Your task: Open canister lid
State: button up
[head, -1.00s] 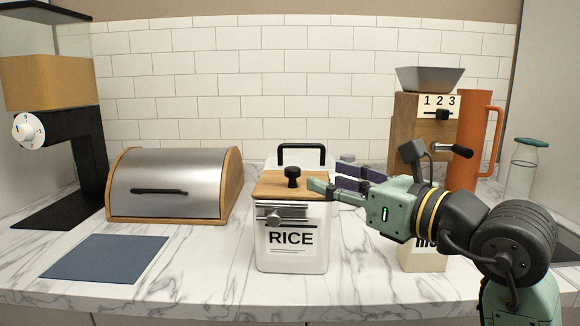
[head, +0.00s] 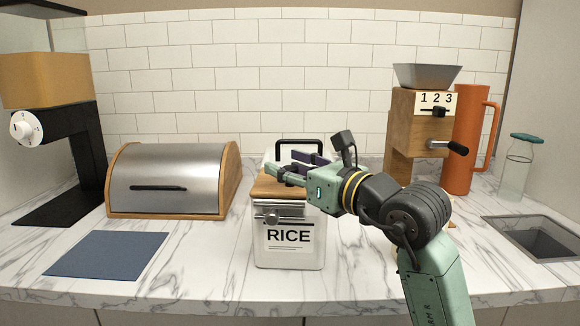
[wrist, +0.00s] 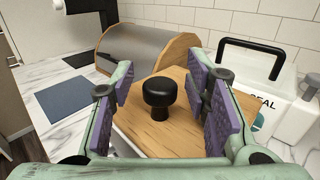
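The white canister (head: 289,241) labelled RICE stands near the front of the counter, with a metal clasp (head: 272,217) on its front. Its wooden lid (head: 265,186) lies flat on top, also seen in the wrist view (wrist: 150,132). The lid's black knob (wrist: 159,92) stands between my open fingers in the wrist view, with a gap on both sides. My gripper (head: 289,168) is just over the lid in the head view and hides most of the knob there. In the wrist view my gripper (wrist: 163,93) shows purple pads around the knob, apart from it.
A white container (wrist: 286,105) with a black handle stands behind the canister. A steel and wood bread box (head: 170,182) is to the left, a blue mat (head: 108,254) at front left. A wooden grinder (head: 417,130) and orange pitcher (head: 467,140) stand at right.

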grip_shut()
dwell(0.3)
dwell(0.4)
